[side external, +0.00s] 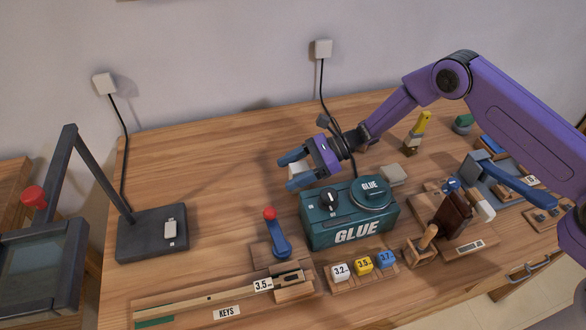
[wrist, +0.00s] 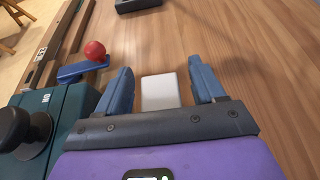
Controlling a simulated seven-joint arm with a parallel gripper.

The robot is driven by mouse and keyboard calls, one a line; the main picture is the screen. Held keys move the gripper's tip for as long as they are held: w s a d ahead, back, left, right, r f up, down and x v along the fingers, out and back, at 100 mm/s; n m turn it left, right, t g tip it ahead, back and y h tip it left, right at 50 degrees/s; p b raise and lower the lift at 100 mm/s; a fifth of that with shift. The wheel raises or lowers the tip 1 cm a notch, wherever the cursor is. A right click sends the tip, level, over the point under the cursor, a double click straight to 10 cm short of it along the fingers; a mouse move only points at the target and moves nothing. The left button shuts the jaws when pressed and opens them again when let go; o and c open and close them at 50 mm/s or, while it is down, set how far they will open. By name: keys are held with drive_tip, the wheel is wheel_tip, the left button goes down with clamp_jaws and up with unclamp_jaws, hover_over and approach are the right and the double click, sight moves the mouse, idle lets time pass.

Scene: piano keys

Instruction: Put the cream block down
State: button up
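The cream block (wrist: 160,92) shows in the wrist view as a pale, flat-faced block between the two blue fingers of my gripper (wrist: 161,78). A narrow strip of wood shows on each side of it, so the fingers look apart from it. In the side external view my gripper (side external: 285,173) is low over the table, behind and left of the glue box, with its fingers spread. The pale block (side external: 297,170) shows between them there. I cannot tell for sure whether its underside touches the table.
The green glue box (side external: 348,222) stands close by my gripper. A red-knobbed blue lever (side external: 276,238) is in front. A lamp-like stand (side external: 150,238) is at the left. Another pale block (side external: 393,175) lies behind the glue box. The table's back left (side external: 200,160) is clear.

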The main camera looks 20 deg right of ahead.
drive_tip(key=shift+d+r, duration=0.1)
drive_tip(key=shift+r, duration=0.05)
drive_tip(key=v, duration=1.2)
